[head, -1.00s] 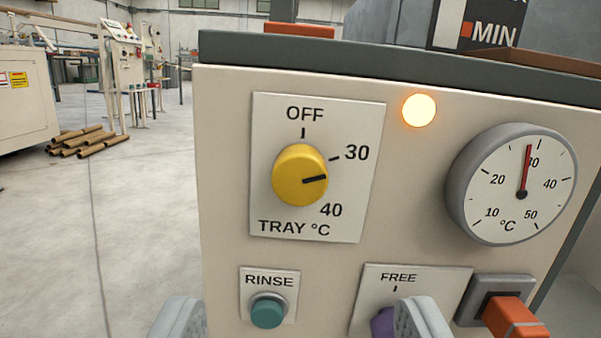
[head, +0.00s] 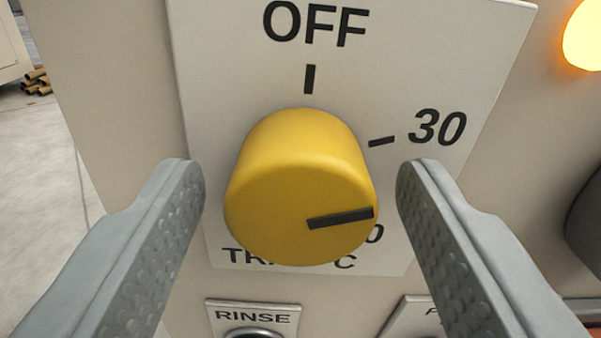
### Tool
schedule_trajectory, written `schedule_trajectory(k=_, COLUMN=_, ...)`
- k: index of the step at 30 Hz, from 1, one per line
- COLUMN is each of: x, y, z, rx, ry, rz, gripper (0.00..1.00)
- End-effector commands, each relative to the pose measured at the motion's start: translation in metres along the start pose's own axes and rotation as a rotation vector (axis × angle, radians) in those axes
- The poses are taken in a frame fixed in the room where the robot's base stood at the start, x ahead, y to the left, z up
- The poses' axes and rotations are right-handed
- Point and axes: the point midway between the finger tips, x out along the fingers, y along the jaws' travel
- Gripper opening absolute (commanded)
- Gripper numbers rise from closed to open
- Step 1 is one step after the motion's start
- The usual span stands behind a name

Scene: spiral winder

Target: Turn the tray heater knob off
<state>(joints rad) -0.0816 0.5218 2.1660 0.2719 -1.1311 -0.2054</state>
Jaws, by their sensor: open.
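The yellow tray heater knob (head: 298,175) is in the middle of the view, on a white label plate (head: 215,90) marked OFF, 30 and a mostly hidden 40. Its black pointer line (head: 340,217) points right and slightly up. The OFF mark (head: 310,79) is straight above the knob. My gripper (head: 301,182) is open, one finger on each side of the knob. A gap shows between each finger and the knob. The knob covers part of the TRAY °C lettering.
A lit orange lamp (head: 588,36) is at the upper right. The RINSE label (head: 252,316) is below the knob, with its button mostly cut off. Another label plate (head: 420,320) is at the lower right. Cardboard tubes (head: 36,80) lie on the floor far left.

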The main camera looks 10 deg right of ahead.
Motion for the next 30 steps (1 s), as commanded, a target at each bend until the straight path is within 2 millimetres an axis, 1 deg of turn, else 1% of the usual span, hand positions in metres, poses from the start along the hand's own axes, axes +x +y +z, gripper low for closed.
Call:
schedule_trajectory(k=6, x=0.0001, y=0.0000, z=0.0001, rx=0.000, ry=0.000, rz=0.000, gripper=0.59)
schedule_trajectory(k=13, x=0.0000, y=0.0000, z=0.0001, rx=0.000, ry=0.000, rz=0.000, gripper=0.14)
schedule_trajectory(k=23, x=-0.0001, y=0.0000, z=0.0001, rx=-0.039, ry=0.000, rz=0.000, gripper=0.14)
schedule_trajectory(k=30, x=0.0001, y=0.0001, z=0.0000, rx=-0.176, ry=0.001, rz=0.000, gripper=0.14)
